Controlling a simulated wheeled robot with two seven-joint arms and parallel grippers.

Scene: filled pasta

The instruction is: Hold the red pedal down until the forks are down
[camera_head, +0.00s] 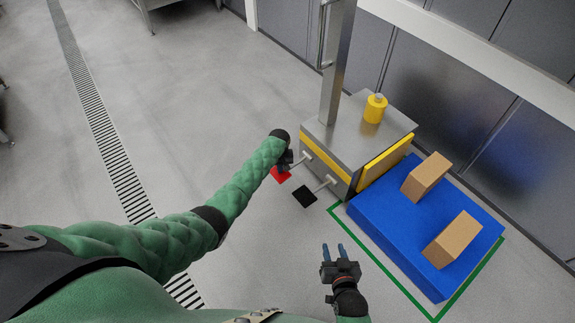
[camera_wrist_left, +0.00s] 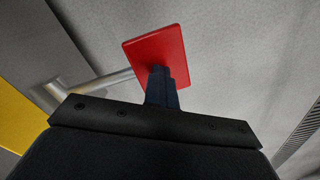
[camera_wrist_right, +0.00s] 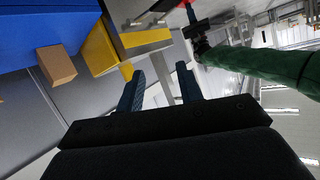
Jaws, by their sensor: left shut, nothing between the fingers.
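The red pedal (camera_head: 281,175) sticks out on a metal arm from the left side of the steel lift unit (camera_head: 345,135). My left gripper (camera_head: 286,167) is shut and empty at the pedal, partly covering it in the head view. In the left wrist view its fingertips (camera_wrist_left: 158,70) overlap the face of the red pedal (camera_wrist_left: 165,50) and seem to touch it; how far the pedal is pressed I cannot tell. The forks are not visible; a blue slab (camera_head: 385,215) bearing two boxes lies in front of the unit. My right gripper (camera_head: 333,246) is open and empty, left of the slab.
A black pedal (camera_head: 305,196) is beside the red one. Two cardboard boxes (camera_head: 426,177) (camera_head: 453,240) sit on the blue slab, inside a green floor outline (camera_head: 452,300). A yellow knob (camera_head: 375,108) tops the unit, near a tall mast (camera_head: 337,65).

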